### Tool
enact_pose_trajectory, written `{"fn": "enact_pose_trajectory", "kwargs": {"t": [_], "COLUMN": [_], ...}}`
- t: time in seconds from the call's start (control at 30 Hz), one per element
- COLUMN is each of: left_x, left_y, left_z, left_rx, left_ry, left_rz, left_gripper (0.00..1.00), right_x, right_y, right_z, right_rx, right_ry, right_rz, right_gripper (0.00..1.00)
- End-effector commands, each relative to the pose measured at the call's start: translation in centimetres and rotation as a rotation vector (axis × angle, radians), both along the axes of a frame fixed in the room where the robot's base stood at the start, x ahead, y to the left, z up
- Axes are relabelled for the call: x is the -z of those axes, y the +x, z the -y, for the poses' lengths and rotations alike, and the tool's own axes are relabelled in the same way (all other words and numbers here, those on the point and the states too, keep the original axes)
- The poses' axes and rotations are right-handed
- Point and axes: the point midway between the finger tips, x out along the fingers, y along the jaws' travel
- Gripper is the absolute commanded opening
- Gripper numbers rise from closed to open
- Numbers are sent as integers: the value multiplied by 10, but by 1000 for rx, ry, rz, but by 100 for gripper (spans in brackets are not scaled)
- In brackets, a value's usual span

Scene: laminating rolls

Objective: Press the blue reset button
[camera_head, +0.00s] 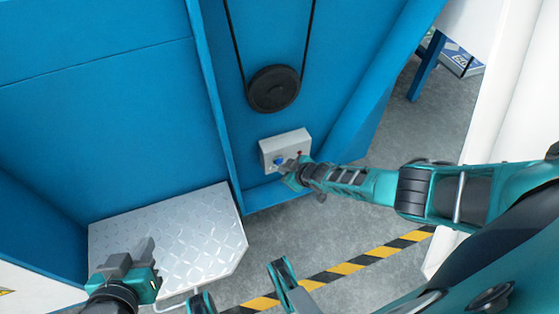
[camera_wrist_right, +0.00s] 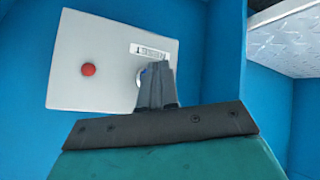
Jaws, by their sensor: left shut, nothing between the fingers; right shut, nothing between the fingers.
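The blue reset button (camera_head: 279,161) is on a light grey control box (camera_head: 284,146) fixed to the blue machine's side. In the right wrist view the box (camera_wrist_right: 85,50) bears a RESET label (camera_wrist_right: 153,52), and a sliver of the blue button (camera_wrist_right: 143,73) shows behind my fingers. A red button (camera_wrist_right: 88,70) sits on the same box. My right gripper (camera_head: 288,168) is shut and empty, its tips at the blue button; it also shows in the right wrist view (camera_wrist_right: 158,72). I cannot tell whether they touch. My left gripper (camera_head: 146,246) is shut and empty, at lower left.
A black pulley (camera_head: 274,89) with a belt is above the box. A metal tread plate (camera_head: 190,235) lies below the blue machine (camera_head: 110,100). Yellow-black floor tape (camera_head: 345,268) crosses the grey floor. A white panel (camera_head: 500,100) stands at right.

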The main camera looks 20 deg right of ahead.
Motion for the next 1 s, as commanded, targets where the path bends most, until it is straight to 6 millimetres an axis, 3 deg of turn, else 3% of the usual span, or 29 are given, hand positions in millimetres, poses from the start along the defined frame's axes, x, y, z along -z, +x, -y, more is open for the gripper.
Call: {"fn": "enact_pose_trajectory", "kwargs": {"t": [0.43,0.7,1.0], "left_x": [-4,-26,-38], "left_y": [-3,-2,-2], "left_z": [-1,0,0], "left_rx": [-1,0,1], "left_ry": [1,1,0], "left_rz": [-8,-5,-5], "left_gripper": [0,0,0], "right_x": [-1,-3,-1], "right_y": [-8,-34,-55], "right_z": [0,-1,-3], "right_rx": [0,1,0], "right_ry": [0,-1,0], "right_rz": [-1,-4,-1], "right_gripper": [0,0,0]}}
